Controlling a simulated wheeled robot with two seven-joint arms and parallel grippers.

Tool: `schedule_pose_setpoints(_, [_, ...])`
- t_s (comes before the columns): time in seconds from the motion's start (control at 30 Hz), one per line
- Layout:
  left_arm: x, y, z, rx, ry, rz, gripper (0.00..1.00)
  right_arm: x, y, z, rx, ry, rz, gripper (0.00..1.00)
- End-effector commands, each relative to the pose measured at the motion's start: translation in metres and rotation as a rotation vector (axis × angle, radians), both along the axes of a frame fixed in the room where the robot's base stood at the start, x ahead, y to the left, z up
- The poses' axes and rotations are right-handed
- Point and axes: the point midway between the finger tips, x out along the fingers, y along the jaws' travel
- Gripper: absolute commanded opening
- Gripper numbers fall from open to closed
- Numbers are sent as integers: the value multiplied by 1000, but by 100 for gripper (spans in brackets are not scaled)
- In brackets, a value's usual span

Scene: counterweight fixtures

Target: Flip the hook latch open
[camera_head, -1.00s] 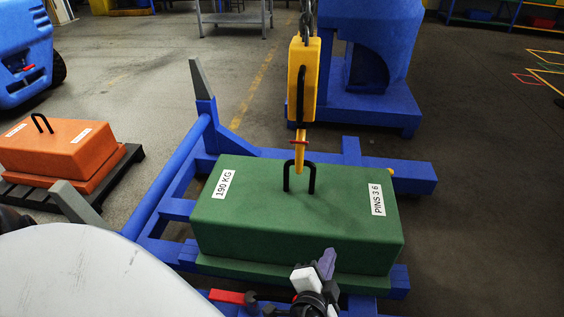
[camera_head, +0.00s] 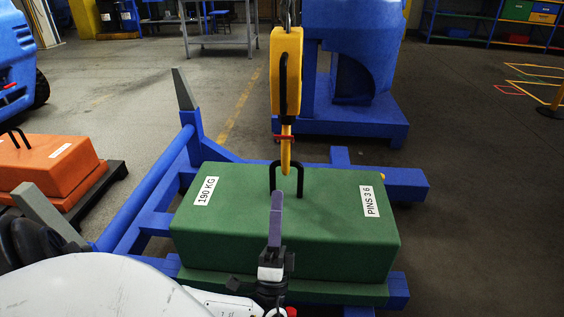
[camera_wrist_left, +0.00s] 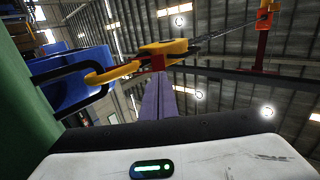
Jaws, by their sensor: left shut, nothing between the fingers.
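The yellow hook (camera_head: 286,158) hangs at the black handle (camera_head: 272,181) of the green 190 KG counterweight (camera_head: 325,225). Its red latch (camera_head: 285,138) is small, and I cannot tell whether it is open. The left wrist view shows the yellow hook (camera_wrist_left: 103,75) beside the black handle (camera_wrist_left: 67,73), and a reddish part on the hook behind my fingertips. My left gripper (camera_head: 277,194) is shut and empty, purple fingers pointing up, just below the handle in the picture. In the left wrist view its fingertips (camera_wrist_left: 159,76) overlap the hook's lower edge; contact is unclear. My right gripper is out of view.
A yellow hoist block (camera_head: 286,70) hangs on a chain above the hook. The green weight rests on a blue frame (camera_head: 145,205) with an upright post (camera_head: 184,90). An orange weight (camera_head: 50,165) on a dark pallet is at left. A blue machine (camera_head: 350,60) stands behind.

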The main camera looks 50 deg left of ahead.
Motion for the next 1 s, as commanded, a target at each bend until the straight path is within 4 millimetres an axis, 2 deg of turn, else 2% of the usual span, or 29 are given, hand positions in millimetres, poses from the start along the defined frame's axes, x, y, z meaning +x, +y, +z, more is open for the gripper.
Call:
schedule_pose_setpoints(0.03, [6,5,11,2,-2,0,0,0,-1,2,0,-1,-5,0])
schedule_pose_setpoints(0.2, [26,21,39,0,-2,-1,0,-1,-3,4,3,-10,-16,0])
schedule_pose_setpoints(0.5, [52,43,75,-1,2,-1,0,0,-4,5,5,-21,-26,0])
schedule_pose_setpoints(0.7, [58,48,83,-3,4,-1,0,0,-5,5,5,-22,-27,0])
schedule_pose_setpoints(1.0, [59,48,84,-3,4,-1,0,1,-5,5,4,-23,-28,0])
